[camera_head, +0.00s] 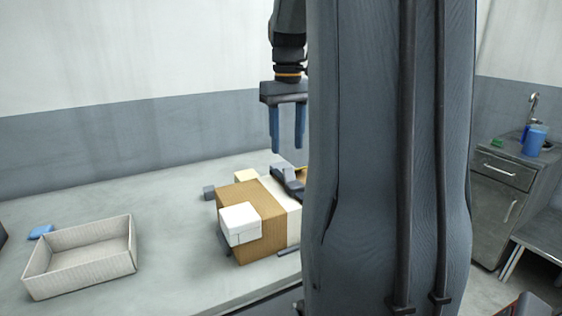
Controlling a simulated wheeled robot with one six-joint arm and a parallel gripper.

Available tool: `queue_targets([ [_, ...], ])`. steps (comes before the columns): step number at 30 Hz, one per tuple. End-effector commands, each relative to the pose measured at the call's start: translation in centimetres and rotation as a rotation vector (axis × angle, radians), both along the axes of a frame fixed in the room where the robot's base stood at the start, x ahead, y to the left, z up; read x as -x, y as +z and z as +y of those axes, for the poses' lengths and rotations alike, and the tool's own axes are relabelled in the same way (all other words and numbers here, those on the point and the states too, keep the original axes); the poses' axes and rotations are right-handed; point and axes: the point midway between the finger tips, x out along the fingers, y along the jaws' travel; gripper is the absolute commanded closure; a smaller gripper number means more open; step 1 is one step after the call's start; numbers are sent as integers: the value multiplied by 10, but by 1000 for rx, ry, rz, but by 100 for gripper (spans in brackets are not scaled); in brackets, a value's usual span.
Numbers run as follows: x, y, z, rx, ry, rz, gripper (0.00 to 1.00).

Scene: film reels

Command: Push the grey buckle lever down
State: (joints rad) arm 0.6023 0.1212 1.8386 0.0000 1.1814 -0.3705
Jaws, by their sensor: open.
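A brown and cream block-like fixture (265,203) stands on the table, with white blocks on its front and back. The grey buckle lever (287,180) appears to be the dark grey part on top of it, at the right. My arm hides the fixture's right side and part of this dark piece, so its exact tilt cannot be told. My gripper (287,148) hangs pointing down above the fixture, near the dark piece. Its two blue fingers are apart with nothing between them. In the picture the fingertips end a little above the dark piece.
An open, pale ribbed box (85,265) stands on the table (175,212) at the left, with a small blue item (41,232) behind it. The table between box and fixture is clear. A grey cabinet (500,205) with a blue cup (536,140) stands at the right.

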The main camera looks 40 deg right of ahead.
Motion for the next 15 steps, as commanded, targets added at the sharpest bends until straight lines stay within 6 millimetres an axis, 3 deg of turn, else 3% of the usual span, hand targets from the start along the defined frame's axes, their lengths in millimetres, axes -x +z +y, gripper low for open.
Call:
queue_targets([
  [9, 3, -47, -3, -3, -8, 3, 56],
  [15, 2, -67, -2, -2, -6, 3, 56],
])
